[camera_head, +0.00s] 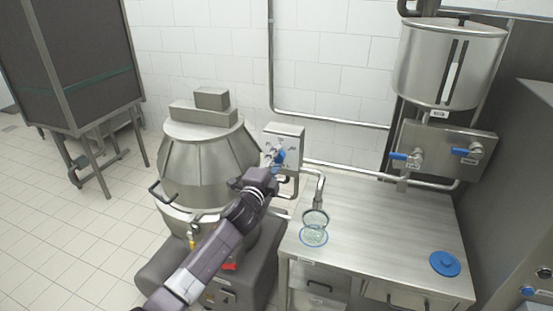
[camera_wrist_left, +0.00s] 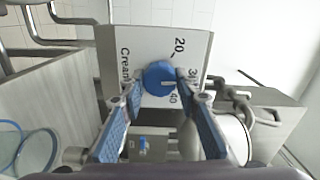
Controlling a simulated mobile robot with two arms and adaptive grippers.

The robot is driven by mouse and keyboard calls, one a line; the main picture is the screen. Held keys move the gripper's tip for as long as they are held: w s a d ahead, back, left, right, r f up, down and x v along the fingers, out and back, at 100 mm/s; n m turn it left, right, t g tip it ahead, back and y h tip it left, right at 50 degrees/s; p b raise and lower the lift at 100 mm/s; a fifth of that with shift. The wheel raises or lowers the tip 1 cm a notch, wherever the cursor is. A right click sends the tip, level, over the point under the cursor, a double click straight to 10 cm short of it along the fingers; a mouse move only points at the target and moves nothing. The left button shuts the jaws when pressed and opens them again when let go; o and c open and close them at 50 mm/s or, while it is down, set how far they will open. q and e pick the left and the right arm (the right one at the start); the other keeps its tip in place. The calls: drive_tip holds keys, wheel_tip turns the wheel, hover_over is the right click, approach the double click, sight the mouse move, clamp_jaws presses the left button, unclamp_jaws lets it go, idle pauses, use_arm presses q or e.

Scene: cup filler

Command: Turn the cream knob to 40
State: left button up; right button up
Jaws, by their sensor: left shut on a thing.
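The cream knob (camera_wrist_left: 158,76) is a round blue dial on a light panel (camera_wrist_left: 112,50) marked "Cream", 20, 30 and 40. Its short white mark points right in the left wrist view, toward the 30 side; the exact reading is unclear. My left gripper (camera_wrist_left: 160,88) is shut on the knob, one blue-padded finger at each side. In the head view the left gripper (camera_head: 273,160) reaches the control box (camera_head: 284,131) on the wall and partly hides the knob. My right gripper is not in view.
A glass (camera_head: 314,236) stands under the spout (camera_head: 319,185) on the steel counter (camera_head: 375,220). A blue lid (camera_head: 445,263) lies at the counter's right. A large steel kettle (camera_head: 205,165) stands left of the box. A steel tank (camera_head: 445,62) hangs at the back right.

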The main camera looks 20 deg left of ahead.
use_arm(q)
drive_tip(key=shift+f+m+p, duration=0.1)
drive_tip(key=shift+m+p, duration=1.3)
drive_tip(key=shift+m, duration=5)
drive_tip(key=o, duration=1.2)
drive_tip(key=shift+c, duration=0.2)
drive_tip(key=shift+s, duration=0.15)
drive_tip(key=s, duration=1.1)
drive_tip(key=shift+s, duration=0.4)
